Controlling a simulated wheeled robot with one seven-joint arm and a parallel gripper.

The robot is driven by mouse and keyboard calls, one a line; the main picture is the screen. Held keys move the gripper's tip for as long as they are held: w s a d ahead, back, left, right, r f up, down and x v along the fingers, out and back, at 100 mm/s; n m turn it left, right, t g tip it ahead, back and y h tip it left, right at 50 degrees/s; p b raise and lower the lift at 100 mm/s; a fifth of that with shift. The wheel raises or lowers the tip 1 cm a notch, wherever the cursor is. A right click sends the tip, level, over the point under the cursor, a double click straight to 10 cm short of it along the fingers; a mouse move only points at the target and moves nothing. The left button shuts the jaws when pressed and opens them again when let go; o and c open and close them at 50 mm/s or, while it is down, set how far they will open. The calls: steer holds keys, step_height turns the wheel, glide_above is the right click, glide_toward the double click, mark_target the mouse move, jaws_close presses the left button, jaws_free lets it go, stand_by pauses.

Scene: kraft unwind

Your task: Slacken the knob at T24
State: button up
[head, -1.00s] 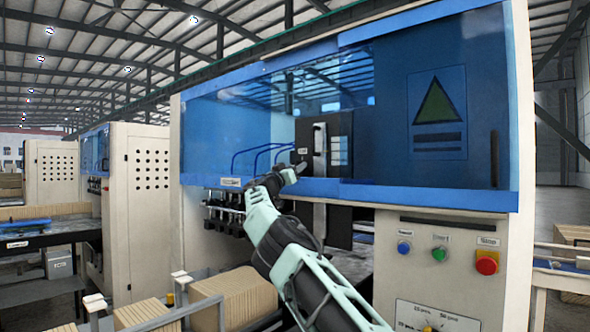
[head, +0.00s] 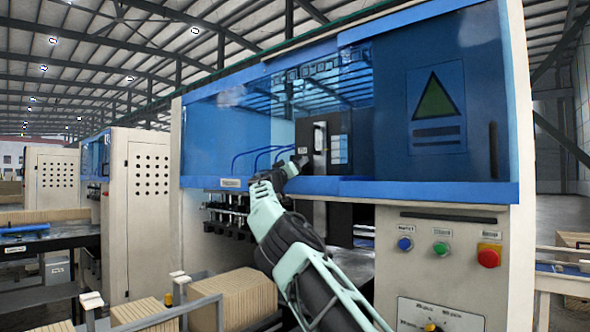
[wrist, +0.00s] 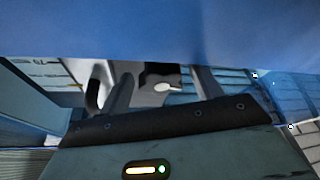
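My gripper (head: 293,169) is in front of the machine's blue hood, at its lower edge near a dark upright panel. In the wrist view my gripper (wrist: 164,92) shows two dark fingers standing apart. A dark grey shape with a pale oval shows between or behind them; I cannot tell whether it is a knob or whether it is touched. Blue hood surface fills the top of that view and hides what lies beyond. A small pale label (head: 302,150) sits on the dark panel (head: 312,145), its text unreadable. I cannot make out a knob marked T24.
A row of dark fittings (head: 228,212) hangs under the hood (head: 225,145). Blue, green and red buttons (head: 489,256) and a dial plate (head: 440,316) are on the cream front at right. Stacked brown boards (head: 248,293) stand at lower left by a rail.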

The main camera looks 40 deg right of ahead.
steer(key=shift+a+f, duration=0.1)
steer(key=shift+f, duration=0.05)
steer(key=b+v, duration=1.5)
steer(key=v, duration=0.2)
steer(key=shift+s, duration=0.15)
steer(key=shift+o, duration=0.2)
steer(key=shift+a, duration=0.1)
steer(key=w+d+r+m+g+p, duration=0.1)
steer(key=w+d+r+m+p, duration=0.1)
steer(key=d+p, duration=0.5)
steer(key=w+d+r+m+g+p, duration=0.1)
steer(key=w+d+r+m+p, duration=0.1)
steer(key=d+r+p, duration=0.2)
steer(key=d+p, duration=0.3)
steer(key=p, duration=0.4)
steer(key=shift+m+h, duration=0.3)
steer(key=shift+m, duration=0.1)
